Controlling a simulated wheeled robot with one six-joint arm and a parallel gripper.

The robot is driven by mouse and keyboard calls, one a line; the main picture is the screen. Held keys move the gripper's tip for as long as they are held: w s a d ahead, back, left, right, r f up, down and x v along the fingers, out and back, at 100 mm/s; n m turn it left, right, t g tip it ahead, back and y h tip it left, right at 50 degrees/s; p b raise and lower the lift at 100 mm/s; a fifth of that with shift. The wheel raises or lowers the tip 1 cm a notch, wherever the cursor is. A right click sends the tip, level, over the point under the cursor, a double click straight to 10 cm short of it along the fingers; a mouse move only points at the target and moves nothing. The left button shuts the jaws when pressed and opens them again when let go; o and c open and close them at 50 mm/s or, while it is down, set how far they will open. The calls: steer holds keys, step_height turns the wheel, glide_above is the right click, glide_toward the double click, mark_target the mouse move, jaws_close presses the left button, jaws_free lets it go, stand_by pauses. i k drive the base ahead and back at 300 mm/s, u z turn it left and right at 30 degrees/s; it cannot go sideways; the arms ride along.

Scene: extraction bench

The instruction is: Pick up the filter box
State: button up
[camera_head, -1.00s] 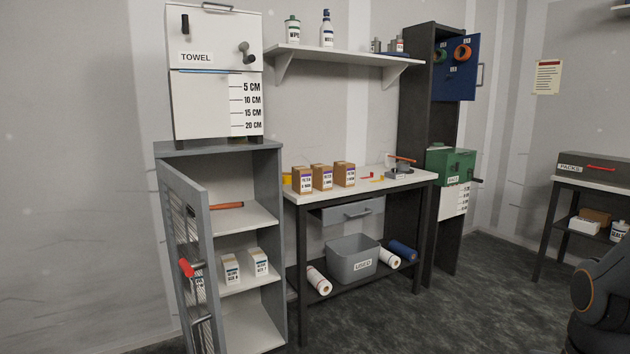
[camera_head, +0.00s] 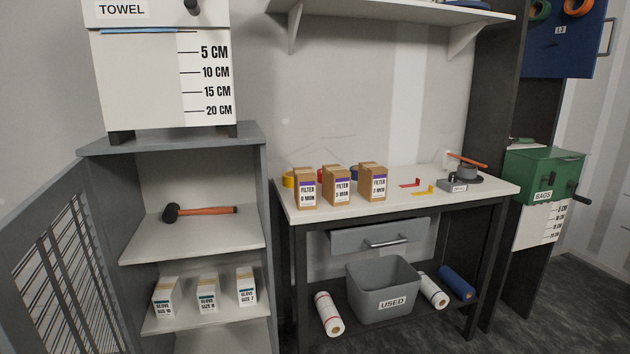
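Three brown filter boxes stand upright in a row on the left part of the white bench top. Each has a white label with a purple band reading "FILTER" and a smaller line I cannot read for certain. They are the left box (camera_head: 305,188), the middle box (camera_head: 337,186) and the right box (camera_head: 373,182). They stand close together with narrow gaps. My gripper is not in view.
The bench (camera_head: 430,193) also holds yellow and red pieces and a grey device (camera_head: 460,183). Below are a drawer (camera_head: 380,237) and a grey "USED" bin (camera_head: 385,290). Left stands an open cabinet (camera_head: 262,215) with a hammer (camera_head: 205,211) and glove boxes (camera_head: 207,294).

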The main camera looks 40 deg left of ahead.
mark_target(305, 178)
steer(key=u, duration=0.3)
steer(key=i, duration=0.9)
steer(key=u, duration=1.5)
steer(key=i, duration=0.8)
steer(key=u, duration=0.85)
